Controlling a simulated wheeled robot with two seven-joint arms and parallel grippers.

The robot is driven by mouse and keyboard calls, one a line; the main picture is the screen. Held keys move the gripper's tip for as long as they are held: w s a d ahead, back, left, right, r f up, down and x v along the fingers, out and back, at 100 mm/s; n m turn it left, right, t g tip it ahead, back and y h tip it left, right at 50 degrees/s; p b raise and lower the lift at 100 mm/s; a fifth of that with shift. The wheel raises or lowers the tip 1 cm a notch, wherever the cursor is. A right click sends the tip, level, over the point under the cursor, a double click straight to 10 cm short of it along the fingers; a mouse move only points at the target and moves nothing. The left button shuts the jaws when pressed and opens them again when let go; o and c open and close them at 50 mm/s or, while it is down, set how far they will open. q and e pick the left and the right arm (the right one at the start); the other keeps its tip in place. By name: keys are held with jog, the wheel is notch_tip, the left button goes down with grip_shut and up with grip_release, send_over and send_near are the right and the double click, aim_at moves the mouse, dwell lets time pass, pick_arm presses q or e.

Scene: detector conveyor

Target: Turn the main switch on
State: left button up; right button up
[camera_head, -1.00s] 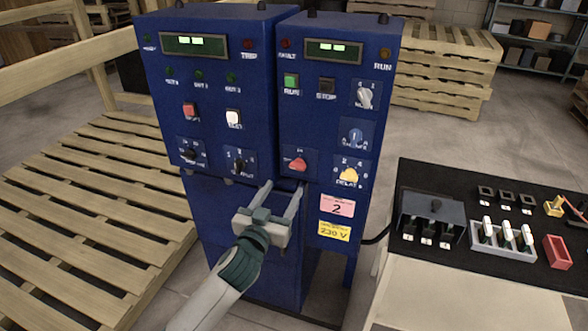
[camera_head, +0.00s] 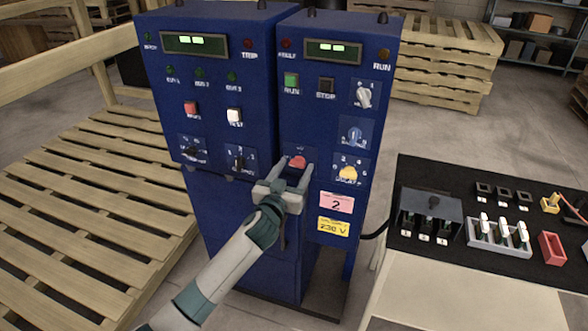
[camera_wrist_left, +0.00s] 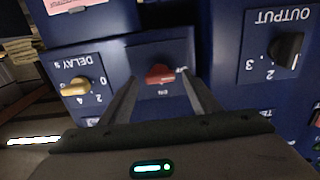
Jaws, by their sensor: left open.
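The main switch is a red rotary knob (camera_head: 297,161) on a blue plate, low on the left of the right-hand blue cabinet. In the left wrist view the red knob (camera_wrist_left: 160,74) appears upside down, with its handle lying roughly sideways and ON and OFF marks by it. My left gripper (camera_head: 295,172) is open and empty, just in front of the knob. Its two fingers (camera_wrist_left: 158,84) stand one on each side of the knob, apart from it in the picture. I cannot tell how far the tips are from the panel. My right gripper is not in view.
The yellow delay knob (camera_head: 347,174) is close to the right of my gripper, and the black output knob (camera_head: 239,162) is to its left. A bench (camera_head: 480,282) with parts stands at right. Wooden pallets (camera_head: 90,190) lie at left.

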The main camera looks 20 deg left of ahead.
pick_arm(q)
jog(key=shift+c, duration=0.3)
jog(key=c, duration=1)
jog(key=shift+m, duration=0.4)
jog(key=m+p, duration=0.1)
jog(key=m, duration=0.2)
jog(key=shift+d, duration=0.1)
jog(key=m+p, duration=0.1)
jog(key=m, duration=0.4)
jog(key=m+p, duration=0.1)
jog(key=m, duration=0.4)
jog(key=shift+d, duration=0.1)
jog(key=shift+f+m+p, duration=0.15)
jog(key=shift+m+p, duration=0.35)
jog(key=shift+m, duration=1.6)
